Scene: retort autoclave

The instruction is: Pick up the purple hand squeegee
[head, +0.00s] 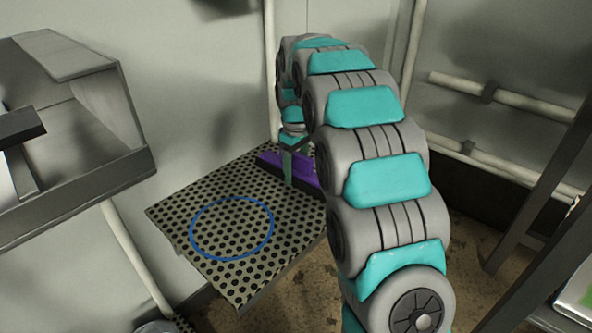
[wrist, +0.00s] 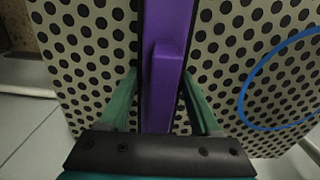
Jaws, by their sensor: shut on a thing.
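The purple hand squeegee (head: 270,158) lies at the back of a perforated shelf (head: 182,217), partly hidden behind my arm in the head view. In the wrist view the purple squeegee (wrist: 162,85) runs up the middle of the picture, between the two teal fingers. My gripper (head: 290,165) points down at the squeegee and is shut on it. In the wrist view my gripper (wrist: 160,100) has one finger on each side of the purple handle. I cannot tell whether the squeegee is clear of the shelf surface.
A blue ring outline (head: 232,257) is on the perforated shelf, left of my arm. A grey metal box-like unit (head: 75,190) juts out at the left. White pipes (head: 500,98) run along the right wall. A dark frame (head: 530,190) stands at the right.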

